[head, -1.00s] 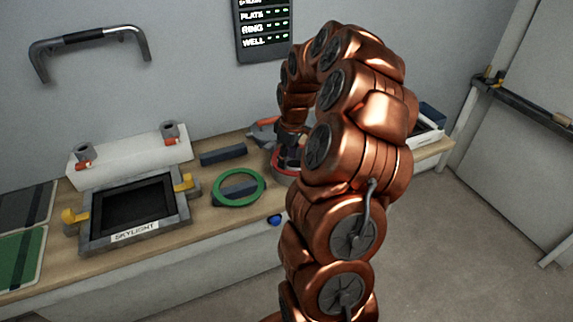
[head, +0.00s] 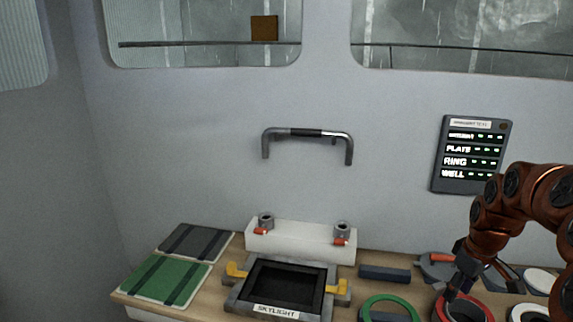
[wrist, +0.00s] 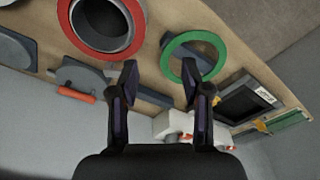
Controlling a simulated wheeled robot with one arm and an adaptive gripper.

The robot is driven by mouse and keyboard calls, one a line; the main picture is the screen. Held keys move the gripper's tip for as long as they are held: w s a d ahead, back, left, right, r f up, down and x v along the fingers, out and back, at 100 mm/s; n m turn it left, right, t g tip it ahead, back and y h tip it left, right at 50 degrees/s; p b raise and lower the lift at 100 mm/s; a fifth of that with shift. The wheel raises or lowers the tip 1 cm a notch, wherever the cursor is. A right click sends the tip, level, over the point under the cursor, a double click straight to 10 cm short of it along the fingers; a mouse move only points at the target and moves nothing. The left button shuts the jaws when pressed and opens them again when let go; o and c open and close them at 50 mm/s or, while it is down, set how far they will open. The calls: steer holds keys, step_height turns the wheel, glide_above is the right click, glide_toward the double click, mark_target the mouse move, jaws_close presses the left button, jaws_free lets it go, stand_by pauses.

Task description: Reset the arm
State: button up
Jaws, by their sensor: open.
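My gripper (head: 456,291) is at the lower right of the head view, above the bench near a red ring (head: 470,304). In the wrist view my gripper (wrist: 160,80) has its two dark fingers apart, with nothing between them. The wrist view looks along the bench, with the red ring (wrist: 138,20) at upper left and a green ring (wrist: 215,50) to the right beyond the fingertips. My copper-coloured arm (head: 530,200) arches in from the right edge of the head view.
The skylight frame (head: 277,313) with yellow latches sits mid-bench, before a white block (head: 300,243). Green (head: 165,280) and dark panels (head: 195,242) lie left. The green ring (head: 390,300) lies right of the skylight. A grey handle (head: 307,132) and status board (head: 472,155) are on the wall.

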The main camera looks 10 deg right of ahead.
steer(key=s+a+r, duration=0.1)
steer(key=s+a, duration=0.2)
steer(key=a, duration=0.4)
steer(key=s+a+r+g, duration=0.1)
steer(key=s+a, duration=0.2)
steer(key=a, duration=0.3)
steer(key=s+a+r, duration=0.1)
steer(key=s+a, duration=0.2)
steer(key=a, duration=0.4)
steer(key=s+a+f+m+g, duration=0.1)
steer(key=s+a, duration=0.3)
steer(key=s, duration=0.4)
steer(key=s+a+f+m+g, duration=0.1)
steer(key=s+a+m, duration=0.1)
steer(key=s, duration=0.7)
steer(key=shift+s+a+f, duration=0.2)
steer(key=shift+a+f, duration=0.15)
steer(key=shift+a, duration=0.55)
